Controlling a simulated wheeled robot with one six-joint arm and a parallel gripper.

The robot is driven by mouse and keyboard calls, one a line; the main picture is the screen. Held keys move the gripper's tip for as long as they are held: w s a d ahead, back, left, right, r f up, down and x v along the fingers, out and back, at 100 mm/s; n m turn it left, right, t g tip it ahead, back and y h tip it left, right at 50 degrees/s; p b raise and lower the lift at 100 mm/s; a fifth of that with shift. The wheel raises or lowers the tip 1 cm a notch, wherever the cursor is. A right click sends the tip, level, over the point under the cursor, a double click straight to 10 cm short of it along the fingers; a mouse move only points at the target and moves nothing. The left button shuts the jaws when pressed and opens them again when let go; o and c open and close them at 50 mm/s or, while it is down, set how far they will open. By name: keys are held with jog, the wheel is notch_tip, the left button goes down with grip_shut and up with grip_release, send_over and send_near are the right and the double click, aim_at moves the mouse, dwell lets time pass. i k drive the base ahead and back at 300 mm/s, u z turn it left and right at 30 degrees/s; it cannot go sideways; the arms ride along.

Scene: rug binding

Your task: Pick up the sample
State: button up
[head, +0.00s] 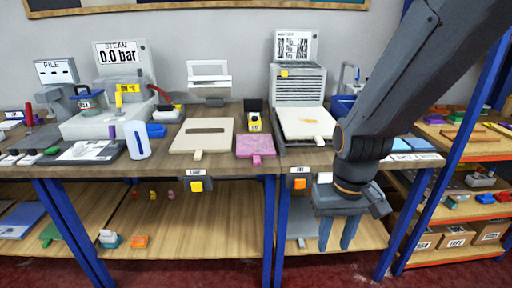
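No thing in view is labelled as the sample. A pink speckled flat piece (254,144) with a short tab at its front lies on the workbench near its front edge; it may be the sample, but I cannot tell for sure. My gripper (338,234) points down in front of the bench, to the right of the pink piece and lower than the bench top. Its two blue-grey fingers are apart, with nothing visible between them. My arm hides part of the bench's right side.
A beige board with a slot (202,134) lies left of the pink piece. A grey machine with a pale tray (305,122) stands to its right. A steam unit (122,60) is at the back left. Blue posts hold the bench (150,168); a shelf rack (460,150) stands at right.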

aim_at(256, 147)
jog(key=k, duration=0.65)
jog(key=u, duration=0.6)
jog(key=i, duration=1.65)
jog(key=z, duration=0.6)
